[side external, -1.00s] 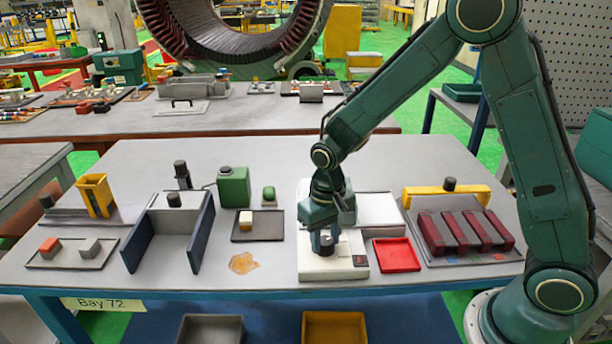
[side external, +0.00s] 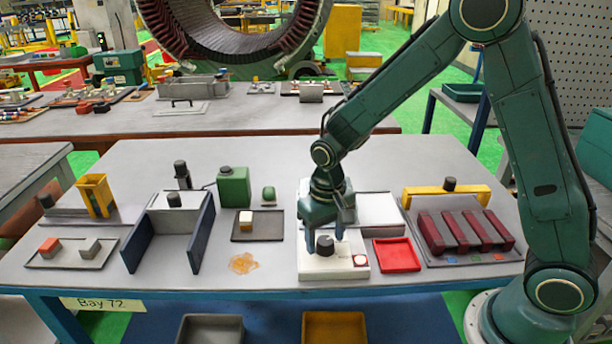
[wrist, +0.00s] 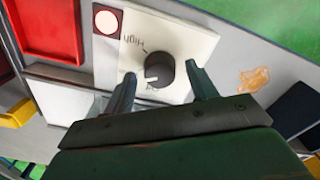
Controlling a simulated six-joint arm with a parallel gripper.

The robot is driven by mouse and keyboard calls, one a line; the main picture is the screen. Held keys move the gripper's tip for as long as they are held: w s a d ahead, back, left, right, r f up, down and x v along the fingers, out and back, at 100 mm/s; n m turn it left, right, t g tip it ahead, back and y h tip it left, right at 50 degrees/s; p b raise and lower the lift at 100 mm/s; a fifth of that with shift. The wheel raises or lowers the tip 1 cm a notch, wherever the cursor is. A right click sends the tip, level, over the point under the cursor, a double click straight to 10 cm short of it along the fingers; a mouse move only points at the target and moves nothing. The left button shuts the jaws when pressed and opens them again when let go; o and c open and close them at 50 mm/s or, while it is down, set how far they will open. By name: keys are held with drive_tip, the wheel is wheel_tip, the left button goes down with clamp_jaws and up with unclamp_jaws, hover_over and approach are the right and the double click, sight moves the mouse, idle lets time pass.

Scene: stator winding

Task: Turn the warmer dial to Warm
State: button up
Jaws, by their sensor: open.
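The warmer (side external: 312,266) is a white box at the front middle of the table. Its dark round dial (side external: 325,245) stands on top and shows in the wrist view (wrist: 165,74). My gripper (side external: 325,235) points down just above the dial, open. In the wrist view its fingers (wrist: 162,88) stand apart on either side of the dial, with gaps.
A red tray (side external: 397,255) lies right of the warmer, and a white box (side external: 378,212) stands behind it. An orange stain (side external: 243,263) lies to the left on the bare table. A rack with dark red bars (side external: 465,232) is further right.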

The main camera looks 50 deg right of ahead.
sight(326, 240)
wheel_tip(326, 240, up, 14)
drive_tip(key=shift+f, duration=0.25)
idle(0.4)
drive_tip(key=s+d+r+n+t, duration=0.1)
drive_tip(key=s+r+t, duration=0.1)
drive_tip(key=s, duration=0.4)
drive_tip(key=s+d+r+n+t, duration=0.1)
drive_tip(key=s+d+r, duration=0.1)
drive_tip(key=s, duration=0.5)
drive_tip(key=s+d+r+n+t, duration=0.1)
drive_tip(key=s+d+r+t, duration=0.1)
drive_tip(key=s, duration=0.5)
drive_tip(key=shift+s+r+t, duration=0.2)
drive_tip(key=shift+r+t, duration=0.1)
drive_tip(key=shift+r, duration=0.5)
